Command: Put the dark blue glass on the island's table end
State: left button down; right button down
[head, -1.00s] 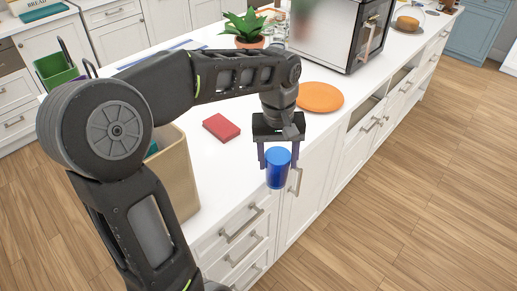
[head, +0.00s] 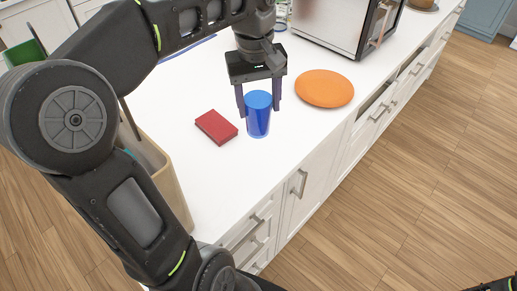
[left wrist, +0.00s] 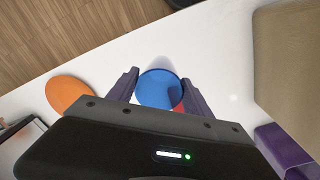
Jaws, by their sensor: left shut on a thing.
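The dark blue glass (head: 258,116) is upright between the fingers of my left gripper (head: 259,100), which is shut on it. In the head view the glass is over the white island top (head: 290,145), between the red block and the orange plate. I cannot tell whether its base touches the surface. In the left wrist view the glass (left wrist: 158,88) shows from above between the two fingers (left wrist: 160,92). The right gripper is not clearly in view; only a dark bit of my body shows at the lower right corner.
A red block (head: 216,127) lies left of the glass. An orange plate (head: 324,88) lies to its right, in front of a steel appliance (head: 330,22). A tan bin (head: 165,178) stands at the near left. The top's front edge runs close by, with drawers below.

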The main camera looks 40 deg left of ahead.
aim_at(259, 134)
pick_arm(q)
notch_tip(259, 134, down, 3)
jog(key=shift+f+b, duration=0.1)
jog(key=shift+b, duration=0.7)
notch_tip(259, 134, down, 2)
jog(key=shift+f+p, duration=0.1)
jog(key=shift+p, duration=0.2)
jog(key=shift+f, duration=0.25)
notch_tip(259, 134, down, 4)
jog(key=shift+r, duration=0.25)
jog(key=shift+f, duration=0.1)
jog(key=shift+f, duration=0.1)
